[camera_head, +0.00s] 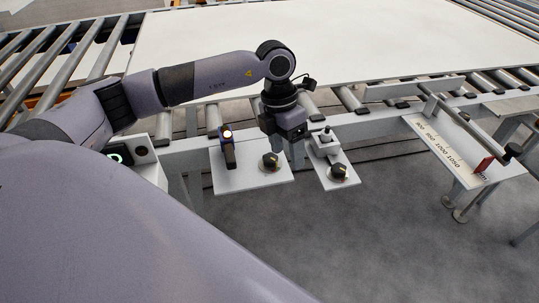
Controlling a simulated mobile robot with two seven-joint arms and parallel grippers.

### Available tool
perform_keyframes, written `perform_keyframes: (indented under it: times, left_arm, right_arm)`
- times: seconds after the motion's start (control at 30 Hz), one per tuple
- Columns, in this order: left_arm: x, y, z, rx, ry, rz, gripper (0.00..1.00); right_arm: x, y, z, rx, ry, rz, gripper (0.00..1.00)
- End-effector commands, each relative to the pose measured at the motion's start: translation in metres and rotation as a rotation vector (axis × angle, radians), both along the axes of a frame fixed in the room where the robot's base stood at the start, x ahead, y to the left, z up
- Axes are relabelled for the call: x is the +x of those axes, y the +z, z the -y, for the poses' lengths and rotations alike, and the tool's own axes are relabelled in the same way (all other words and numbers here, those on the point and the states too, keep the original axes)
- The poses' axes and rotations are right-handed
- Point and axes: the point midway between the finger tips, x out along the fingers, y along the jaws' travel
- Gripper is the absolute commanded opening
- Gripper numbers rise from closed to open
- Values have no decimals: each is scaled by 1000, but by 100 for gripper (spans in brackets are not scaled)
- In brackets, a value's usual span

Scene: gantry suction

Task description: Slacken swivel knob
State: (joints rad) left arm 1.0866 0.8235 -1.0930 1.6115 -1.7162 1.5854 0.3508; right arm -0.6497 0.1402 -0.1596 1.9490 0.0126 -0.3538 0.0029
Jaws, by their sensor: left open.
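Two dark round knobs show, and I cannot tell from their looks which is the swivel knob. One knob (270,161) sits on a white panel at the left. The other knob (338,171) sits on a smaller white panel to its right. My left gripper (293,141) hangs pointing down, just above and between the two knobs, beyond them from me. It is open and appears to hold nothing; its fingertips are small and dark here. It seems apart from both knobs. My right gripper is not in view.
A small grey fixture (326,137) is on the right panel. A scale plate (450,152) with a red marker lies at the right. A large white sheet (330,45) covers the rollers behind.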

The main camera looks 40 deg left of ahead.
Motion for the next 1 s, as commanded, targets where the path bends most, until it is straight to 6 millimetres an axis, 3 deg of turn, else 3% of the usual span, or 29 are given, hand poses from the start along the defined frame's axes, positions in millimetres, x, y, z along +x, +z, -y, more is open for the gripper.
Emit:
perform_keyframes:
  times: [0.03,0.1,0.23,0.7,1.0]
  left_arm:
    - [6,6,-19,68,20,15,67]
    - [9,12,-37,137,40,22,67]
    - [11,15,-52,199,59,26,67]
    - [11,-45,-53,201,59,25,67]
    - [11,-53,-53,200,59,27,67]
  right_arm:
    - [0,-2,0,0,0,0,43]
    - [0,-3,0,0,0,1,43]
    - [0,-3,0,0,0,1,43]
    - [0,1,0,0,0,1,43]
    - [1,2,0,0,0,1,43]
